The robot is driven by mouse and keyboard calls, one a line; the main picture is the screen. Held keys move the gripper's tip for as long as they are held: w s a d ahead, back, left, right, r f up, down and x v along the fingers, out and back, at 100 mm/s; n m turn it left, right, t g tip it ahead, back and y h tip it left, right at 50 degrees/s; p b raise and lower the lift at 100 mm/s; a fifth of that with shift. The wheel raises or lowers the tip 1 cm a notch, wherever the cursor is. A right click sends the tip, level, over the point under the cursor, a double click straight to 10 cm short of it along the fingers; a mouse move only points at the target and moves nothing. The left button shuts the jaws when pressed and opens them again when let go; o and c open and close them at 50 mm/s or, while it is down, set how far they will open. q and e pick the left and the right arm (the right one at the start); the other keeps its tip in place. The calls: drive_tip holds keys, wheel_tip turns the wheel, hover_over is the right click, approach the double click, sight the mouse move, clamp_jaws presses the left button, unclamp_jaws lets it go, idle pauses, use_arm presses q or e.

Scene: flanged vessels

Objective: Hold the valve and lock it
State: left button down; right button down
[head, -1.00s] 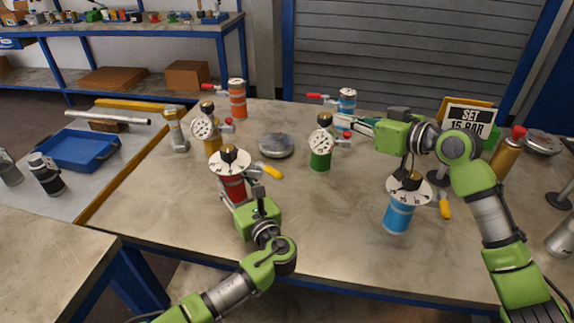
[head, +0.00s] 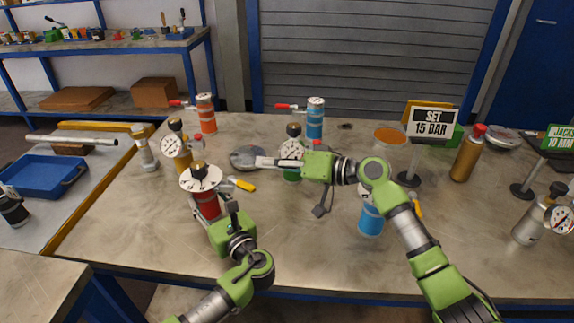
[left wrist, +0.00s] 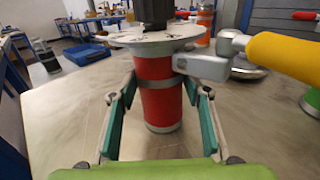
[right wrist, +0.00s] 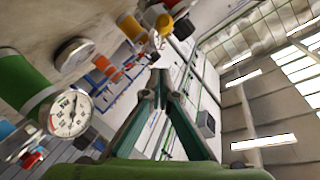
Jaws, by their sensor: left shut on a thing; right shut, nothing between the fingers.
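The red valve (head: 207,207) stands upright on the table at left, with a white dial plate (head: 187,181), a dark knob on top and a yellow-handled lever (head: 241,184) pointing right. In the left wrist view the red body (left wrist: 160,100) is between my left gripper's fingers (left wrist: 160,88). My left gripper (head: 210,217) is shut on it from the front. My right gripper (head: 262,162) is shut and empty, pointing left above the table, behind and right of the red valve. It also shows closed in the right wrist view (right wrist: 160,85).
A blue valve (head: 370,220) stands at right, its top hidden by my right arm. A green gauge vessel (head: 291,174) is partly behind my right gripper. A grey disc (head: 244,158) lies near its tip. A SET 15 BAR sign (head: 431,122) stands at back right. The table's front middle is clear.

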sight(242, 184)
drive_tip(key=shift+s+a+f, duration=0.5)
drive_tip(key=shift+a+f, duration=0.05)
drive_tip(key=shift+f, duration=0.2)
drive_tip(key=shift+s+a+f, duration=0.5)
drive_tip(key=shift+f, duration=0.25)
